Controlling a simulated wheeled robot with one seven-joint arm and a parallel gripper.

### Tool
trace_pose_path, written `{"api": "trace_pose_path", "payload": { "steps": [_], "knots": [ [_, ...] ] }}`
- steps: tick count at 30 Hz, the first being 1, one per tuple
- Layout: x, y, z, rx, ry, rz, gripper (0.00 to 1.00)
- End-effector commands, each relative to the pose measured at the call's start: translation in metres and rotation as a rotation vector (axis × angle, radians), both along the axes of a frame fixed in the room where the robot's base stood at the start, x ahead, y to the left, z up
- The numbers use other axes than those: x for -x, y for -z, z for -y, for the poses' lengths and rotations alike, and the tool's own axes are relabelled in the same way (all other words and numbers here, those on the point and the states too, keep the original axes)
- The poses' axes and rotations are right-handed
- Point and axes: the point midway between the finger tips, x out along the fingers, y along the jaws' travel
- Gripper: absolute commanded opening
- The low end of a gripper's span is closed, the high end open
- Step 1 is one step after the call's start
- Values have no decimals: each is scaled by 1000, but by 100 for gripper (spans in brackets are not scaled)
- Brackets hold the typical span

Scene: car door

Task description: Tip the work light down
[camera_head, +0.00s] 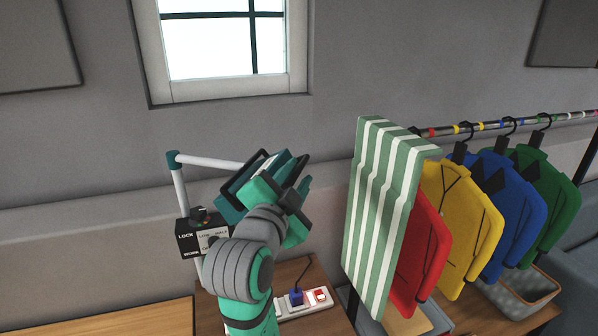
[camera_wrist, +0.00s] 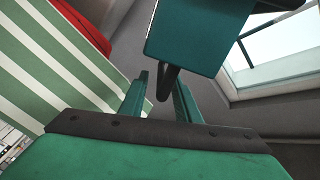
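The work light has a white arm (camera_head: 200,161) with a teal joint, reaching right to a teal lamp head (camera_head: 233,198) behind my gripper. The lamp head (camera_wrist: 197,38) fills the top middle of the wrist view, with a dark looped handle (camera_wrist: 168,84) hanging from it. My gripper (camera_wrist: 162,84) is open, its two teal fingers on either side of the handle's lower end. I cannot tell whether a finger touches it. In the head view my gripper (camera_head: 282,190) hides part of the lamp head.
A black control box (camera_head: 190,241) marked LOCK and WORK is on the light's post. A power strip (camera_head: 302,304) lies on the wooden top below. A green-striped cover (camera_head: 378,215) hangs close at right, beside a rail of coloured jackets. A window (camera_head: 225,45) is behind.

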Motion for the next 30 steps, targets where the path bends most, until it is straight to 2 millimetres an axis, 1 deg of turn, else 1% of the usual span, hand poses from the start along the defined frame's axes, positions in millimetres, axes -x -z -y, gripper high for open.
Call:
{"api": "trace_pose_path", "payload": {
  "steps": [3, 6, 16, 17, 18, 20, 26, 30],
  "knots": [
    [-13, 0, 2, 1, -2, -1, 30],
    [-18, 0, 3, 0, -3, -1, 30],
    [-21, 0, 6, 0, -1, 0, 30],
    [-21, 0, 6, 0, -1, 0, 25],
    [-21, 0, 6, 0, -1, 0, 15],
    [-21, 0, 6, 0, -1, 0, 1],
    [-21, 1, 6, -4, -1, 1, 0],
    [-21, 9, 5, -57, -3, 15, 0]
  ]
}}
